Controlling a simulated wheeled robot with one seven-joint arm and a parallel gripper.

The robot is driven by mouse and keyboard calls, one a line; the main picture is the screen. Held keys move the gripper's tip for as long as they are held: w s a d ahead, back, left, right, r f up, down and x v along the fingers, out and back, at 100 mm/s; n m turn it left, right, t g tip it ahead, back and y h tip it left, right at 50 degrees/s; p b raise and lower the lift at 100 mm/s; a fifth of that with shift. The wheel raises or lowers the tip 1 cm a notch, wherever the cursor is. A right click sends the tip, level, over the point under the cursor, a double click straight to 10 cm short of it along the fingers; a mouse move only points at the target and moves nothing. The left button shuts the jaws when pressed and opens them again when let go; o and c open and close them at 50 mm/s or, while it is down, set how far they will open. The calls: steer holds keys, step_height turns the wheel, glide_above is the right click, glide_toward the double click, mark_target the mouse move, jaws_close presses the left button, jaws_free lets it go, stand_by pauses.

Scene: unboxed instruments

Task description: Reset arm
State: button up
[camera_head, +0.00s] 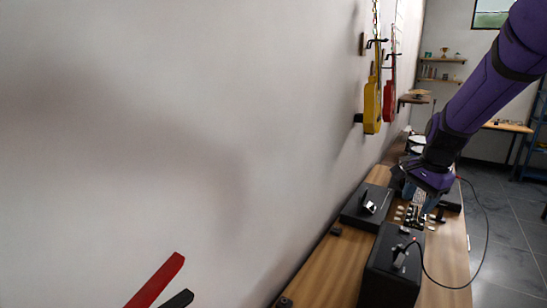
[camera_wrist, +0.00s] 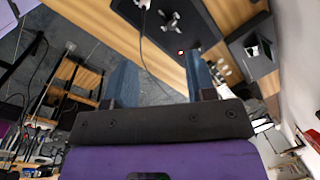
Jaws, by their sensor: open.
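My purple arm reaches in from the upper right in the head view. My gripper (camera_head: 416,208) hangs over the long wooden bench (camera_head: 325,272), above a cluster of small items (camera_head: 408,217). In the wrist view my gripper (camera_wrist: 160,78) shows two blue-grey fingers set wide apart, with nothing held between them. Past the fingers I see the wooden bench top, a dark box (camera_wrist: 190,28) with a silver fitting and a cable, and grey floor.
A black box (camera_head: 385,282) with a cable stands on the near bench, and a flat black case (camera_head: 362,208) lies by the wall. A yellow guitar (camera_head: 372,106) and a red guitar (camera_head: 389,101) hang on the wall. Free floor (camera_head: 505,245) lies right of the bench.

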steer(key=s+a+r+n+t, duration=0.1)
steer(key=s+r+n, duration=0.3)
steer(key=s, duration=0.5)
steer(key=s+a+r+n+t, duration=0.1)
steer(key=s+a+r+n, duration=0.2)
steer(key=s, duration=0.6)
steer(key=s+a+r+n+t+h, duration=0.1)
steer(key=s+a+r+n, duration=0.1)
steer(key=s+r+n, duration=0.4)
steer(key=shift+s+t, duration=0.4)
steer(key=shift+s, duration=1.65)
steer(key=shift+r, duration=0.1)
steer(key=shift+c, duration=0.2)
